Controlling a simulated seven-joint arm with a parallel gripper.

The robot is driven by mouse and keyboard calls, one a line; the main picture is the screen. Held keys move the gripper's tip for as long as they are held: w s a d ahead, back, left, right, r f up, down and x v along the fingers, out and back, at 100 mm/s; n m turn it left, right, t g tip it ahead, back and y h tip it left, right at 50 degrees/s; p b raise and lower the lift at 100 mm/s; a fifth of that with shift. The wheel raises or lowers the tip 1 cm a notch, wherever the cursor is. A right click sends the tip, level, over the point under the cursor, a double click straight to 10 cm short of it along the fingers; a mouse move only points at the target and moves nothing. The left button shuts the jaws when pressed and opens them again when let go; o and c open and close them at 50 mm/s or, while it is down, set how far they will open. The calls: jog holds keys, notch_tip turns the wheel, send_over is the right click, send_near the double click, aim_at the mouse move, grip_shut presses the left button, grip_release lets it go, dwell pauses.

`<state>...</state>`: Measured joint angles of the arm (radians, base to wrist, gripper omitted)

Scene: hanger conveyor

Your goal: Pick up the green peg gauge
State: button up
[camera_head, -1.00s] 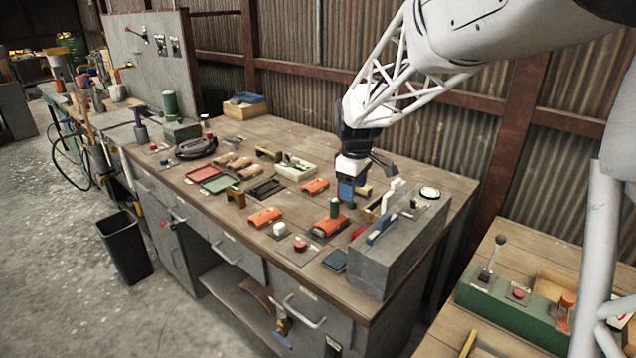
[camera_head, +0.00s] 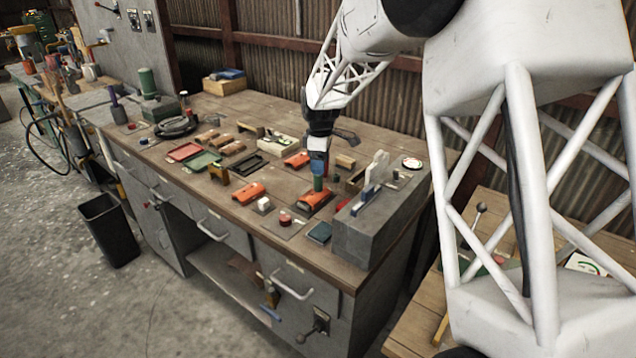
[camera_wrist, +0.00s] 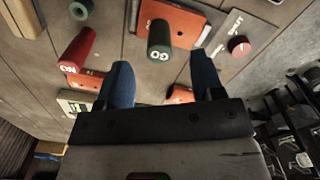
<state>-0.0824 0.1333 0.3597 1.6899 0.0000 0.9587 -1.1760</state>
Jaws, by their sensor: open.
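The green peg gauge (camera_wrist: 159,40) is a dark green cylinder with white "GO" lettering on its end. It stands upright at an orange block (camera_wrist: 188,20). In the head view the green peg (camera_head: 318,184) shows just below my gripper (camera_head: 318,158). In the wrist view my gripper (camera_wrist: 160,68) is open and empty, its two blue fingers pointing towards the peg, one to each side of its line. I cannot tell whether the fingertips reach down beside it. A red peg (camera_wrist: 77,48) marked "NO" stands to the left of the green one.
A red button on a plate (camera_wrist: 238,46) lies right of the peg. A green ring (camera_wrist: 81,9) lies to the upper left. In the head view a grey box (camera_head: 380,225) stands to the right, and another orange block (camera_head: 248,193) lies to the left.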

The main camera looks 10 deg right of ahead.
aim_at(318, 182)
jog(key=shift+f, duration=1.3)
jog(key=shift+w+a+f, duration=0.1)
jog(key=shift+a+f, duration=0.05)
jog(key=shift+f, duration=1.15)
jog(key=shift+w+a+f, duration=0.1)
jog(key=shift+f, duration=1.2)
jog(key=c, duration=1)
jog(key=shift+r, duration=0.1)
jog(key=shift+r, duration=4.9)
